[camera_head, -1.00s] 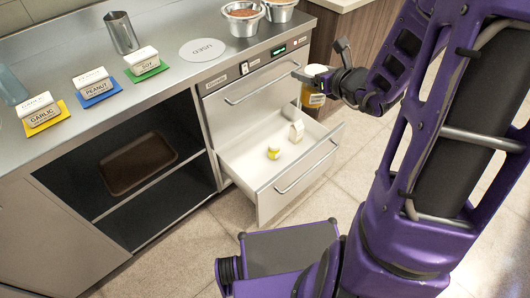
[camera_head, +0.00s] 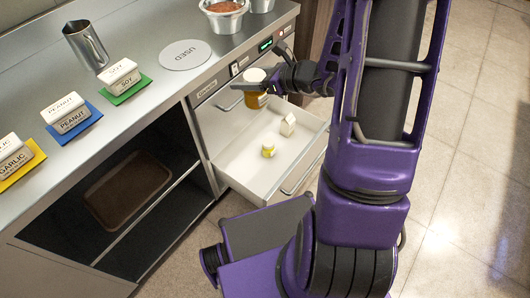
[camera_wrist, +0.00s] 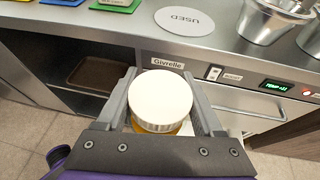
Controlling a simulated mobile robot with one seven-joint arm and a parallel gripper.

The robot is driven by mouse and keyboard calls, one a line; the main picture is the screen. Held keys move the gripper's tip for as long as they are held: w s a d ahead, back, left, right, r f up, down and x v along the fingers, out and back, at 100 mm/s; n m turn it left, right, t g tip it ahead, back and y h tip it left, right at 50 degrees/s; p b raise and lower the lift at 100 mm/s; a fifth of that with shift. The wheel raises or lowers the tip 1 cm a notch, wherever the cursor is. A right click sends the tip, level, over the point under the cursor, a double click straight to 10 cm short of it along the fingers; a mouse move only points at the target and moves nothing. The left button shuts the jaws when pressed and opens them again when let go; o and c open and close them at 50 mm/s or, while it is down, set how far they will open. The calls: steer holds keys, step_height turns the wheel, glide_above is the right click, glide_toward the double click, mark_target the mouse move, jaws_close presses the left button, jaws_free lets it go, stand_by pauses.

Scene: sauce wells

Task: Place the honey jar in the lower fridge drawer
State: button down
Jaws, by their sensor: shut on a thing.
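The honey jar (camera_head: 256,99) has amber contents and a white lid. My gripper (camera_head: 248,87) is shut on it and holds it upright above the open lower drawer, near its back left part. In the wrist view the jar's white lid (camera_wrist: 160,98) sits between the two grey fingers. The lower fridge drawer (camera_head: 252,187) is pulled out, with a white inside. A small yellow jar (camera_head: 268,151) and a white carton-like item (camera_head: 288,125) stand in it, with bare floor around them. The upper drawer front is partly hidden behind the jar and my arm.
The steel counter edge and control panel (camera_head: 265,44) are just above and behind the jar. The counter holds a "USED" disc (camera_head: 186,55), a metal cup (camera_head: 86,45), labelled sauce blocks (camera_head: 119,74) and metal wells (camera_head: 224,16). An open cabinet left of the drawer holds a brown tray (camera_head: 128,190).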

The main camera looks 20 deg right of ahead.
steer(key=s+f+n+g+y+b, duration=0.1)
steer(key=s+f+n+g, duration=0.5)
steer(key=f+n+g, duration=0.3)
steer(key=s+f+n+g+y, duration=0.2)
steer(key=s+f+n+g, duration=0.5)
steer(key=f, duration=0.5)
steer(key=w+d+f+n+g+h+b, duration=0.1)
steer(key=d+f+n+g+h, duration=0.3)
steer(key=d+n+h, duration=0.5)
steer(key=w+d+f+n+g+h, duration=0.1)
steer(key=d+f+n+g+h, duration=0.1)
steer(key=d+f+n+h, duration=0.55)
steer(key=w+d+f+n+t+h, duration=0.1)
steer(key=w+f+n+t+h, duration=0.1)
steer(key=w+n+t+h, duration=0.4)
steer(key=w+d+f+n+t+h, duration=0.1)
steer(key=w+f+n+t+h, duration=0.2)
steer(key=w+n+t, duration=0.7)
steer(key=w+a+f+n+t+y+b, duration=0.1)
steer(key=w+a+f+n+t+y, duration=0.35)
steer(key=a, duration=0.35)
steer(key=w+a+f+n+t+y+b, duration=0.1)
steer(key=w+a+f+n+t+y, duration=0.35)
steer(key=a+n, duration=0.2)
step_height(320, 180, down, 11)
steer(key=a+b, duration=0.1)
steer(key=b, duration=0.3)
jaws_free()
